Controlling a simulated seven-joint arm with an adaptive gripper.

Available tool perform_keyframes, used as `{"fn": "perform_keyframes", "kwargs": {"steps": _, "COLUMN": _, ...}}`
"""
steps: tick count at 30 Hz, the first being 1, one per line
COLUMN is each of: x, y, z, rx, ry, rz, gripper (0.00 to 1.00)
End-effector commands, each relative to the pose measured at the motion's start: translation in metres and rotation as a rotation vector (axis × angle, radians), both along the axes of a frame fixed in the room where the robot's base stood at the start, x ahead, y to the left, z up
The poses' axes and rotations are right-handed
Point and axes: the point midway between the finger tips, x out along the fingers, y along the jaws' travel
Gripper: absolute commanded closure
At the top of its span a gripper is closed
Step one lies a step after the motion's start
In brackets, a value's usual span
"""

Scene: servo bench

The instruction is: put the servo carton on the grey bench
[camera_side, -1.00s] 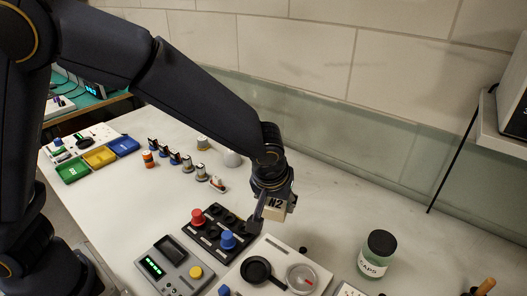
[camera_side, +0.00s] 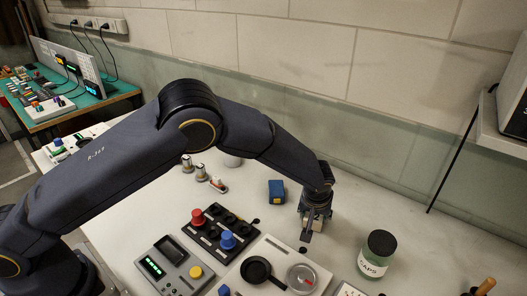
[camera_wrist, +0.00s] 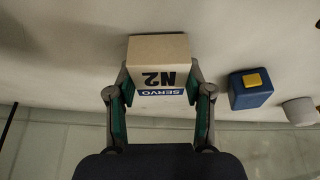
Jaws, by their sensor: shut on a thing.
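The servo carton (camera_wrist: 160,62) is a small tan box marked "N2" with a blue "SERVO" strip. My gripper (camera_wrist: 160,100) is shut on it, with one finger at each side in the wrist view. In the side view the carton (camera_side: 317,214) is partly hidden by my gripper (camera_side: 314,222), low over the right part of the pale grey bench (camera_side: 150,205). I cannot tell whether its underside touches the bench.
A blue box with a yellow patch (camera_side: 277,191) stands just left of my gripper. A "CAPS" jar (camera_side: 377,254) stands to the right. A black panel with red and blue knobs (camera_side: 220,235) and a white dial panel (camera_side: 275,262) lie in front. Bare bench lies behind.

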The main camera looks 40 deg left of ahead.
Motion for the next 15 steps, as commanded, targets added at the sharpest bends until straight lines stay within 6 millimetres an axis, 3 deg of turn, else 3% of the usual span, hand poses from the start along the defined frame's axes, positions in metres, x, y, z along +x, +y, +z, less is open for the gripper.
{"fn": "perform_keyframes", "kwargs": {"steps": 11, "x": 0.0, "y": -0.0001, "z": -0.0036, "rx": 0.0, "ry": -0.001, "rz": 0.001, "gripper": 0.84}}
{"fn": "perform_keyframes", "kwargs": {"steps": 12, "x": 0.0001, "y": -0.0002, "z": -0.0038, "rx": -0.001, "ry": -0.001, "rz": 0.001, "gripper": 0.47}}
{"fn": "perform_keyframes", "kwargs": {"steps": 15, "x": 0.0, "y": -0.0002, "z": -0.0036, "rx": -0.001, "ry": -0.001, "rz": 0.001, "gripper": 0.36}}
